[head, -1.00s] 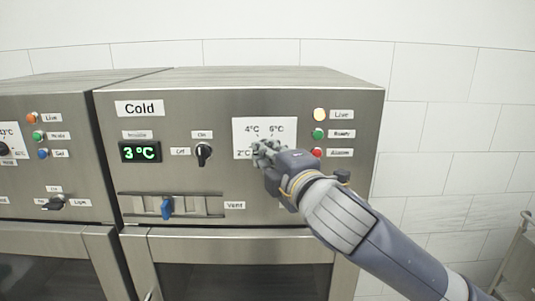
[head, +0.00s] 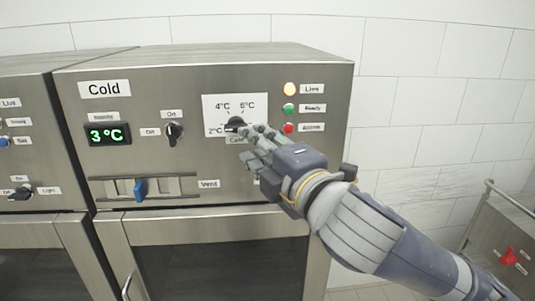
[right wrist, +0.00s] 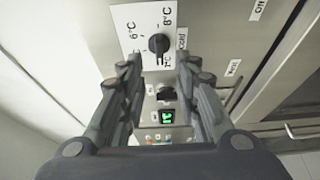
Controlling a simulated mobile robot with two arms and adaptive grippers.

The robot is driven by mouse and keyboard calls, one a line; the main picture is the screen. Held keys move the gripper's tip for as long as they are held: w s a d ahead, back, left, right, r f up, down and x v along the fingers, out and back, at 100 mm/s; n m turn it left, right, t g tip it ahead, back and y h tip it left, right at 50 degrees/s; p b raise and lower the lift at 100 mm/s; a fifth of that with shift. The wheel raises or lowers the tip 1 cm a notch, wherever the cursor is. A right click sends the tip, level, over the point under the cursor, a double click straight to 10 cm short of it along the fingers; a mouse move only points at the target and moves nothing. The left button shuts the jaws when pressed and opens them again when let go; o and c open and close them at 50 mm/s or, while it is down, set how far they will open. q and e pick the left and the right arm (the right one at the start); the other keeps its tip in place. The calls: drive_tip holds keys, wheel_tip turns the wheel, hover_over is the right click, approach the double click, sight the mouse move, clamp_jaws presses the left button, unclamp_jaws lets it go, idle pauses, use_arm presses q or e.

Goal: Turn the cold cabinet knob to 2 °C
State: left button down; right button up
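The cold cabinet (head: 90,145) has a white dial plate (head: 230,103) with a black knob (head: 236,123). The green display (head: 108,134) reads 3 °C. My right gripper (head: 256,146) is just below and right of the knob, its fingers spread and empty. In the right wrist view the knob (right wrist: 158,44) shows between and beyond the open fingertips (right wrist: 158,64), apparently apart from them. My left gripper is out of view.
A black on/off switch (head: 173,132) sits left of the dial, and a blue vent slider (head: 140,189) is below. A metal cart (head: 500,235) stands at far right.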

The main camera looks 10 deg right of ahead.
drive_tip(key=shift+v, duration=1.75)
